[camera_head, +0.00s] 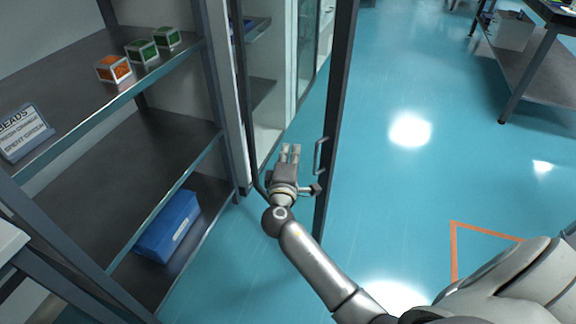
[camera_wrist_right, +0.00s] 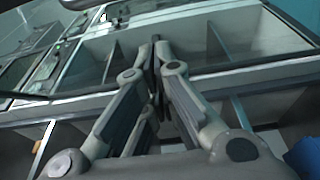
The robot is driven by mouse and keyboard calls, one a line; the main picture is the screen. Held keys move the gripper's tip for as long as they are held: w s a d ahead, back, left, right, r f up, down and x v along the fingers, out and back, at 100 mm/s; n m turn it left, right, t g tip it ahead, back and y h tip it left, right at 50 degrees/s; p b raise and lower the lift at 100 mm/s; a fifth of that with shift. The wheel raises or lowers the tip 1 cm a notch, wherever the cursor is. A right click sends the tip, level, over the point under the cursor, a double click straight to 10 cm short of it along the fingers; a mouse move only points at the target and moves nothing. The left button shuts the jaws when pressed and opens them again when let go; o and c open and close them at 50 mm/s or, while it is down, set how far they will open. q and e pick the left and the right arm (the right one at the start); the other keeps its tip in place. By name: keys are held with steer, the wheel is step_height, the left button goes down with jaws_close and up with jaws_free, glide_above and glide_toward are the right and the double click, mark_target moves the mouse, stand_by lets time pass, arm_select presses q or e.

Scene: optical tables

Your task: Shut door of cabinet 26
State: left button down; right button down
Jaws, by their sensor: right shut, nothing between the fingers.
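The cabinet door (camera_head: 335,110) stands open, its dark upright frame edge rising through the middle of the head view. Its bar handle (camera_head: 319,156) is on that edge. The cabinet (camera_head: 265,95) shows left of this edge, with a shelf and pale walls; no number is readable. My right gripper (camera_head: 290,150) is shut and empty, just left of the handle, with its forearm crossing the lower door edge. I cannot tell whether it touches the door. In the right wrist view the fingers (camera_wrist_right: 156,50) point toward grey frames and compartments. My left gripper is not in view.
An open rack (camera_head: 75,85) on the left holds small orange and green boxes (camera_head: 115,68), a beads sign (camera_head: 24,132) and a blue bin (camera_head: 168,227). A table (camera_head: 535,65) stands far right.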

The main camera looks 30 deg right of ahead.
mark_target(304, 132)
steer(key=shift+w+d, duration=0.25)
steer(key=shift+d, duration=0.55)
steer(key=shift+w+d, duration=0.3)
steer(key=shift+d, duration=0.5)
steer(key=shift+w+d, duration=0.25)
steer(key=shift+d, duration=0.55)
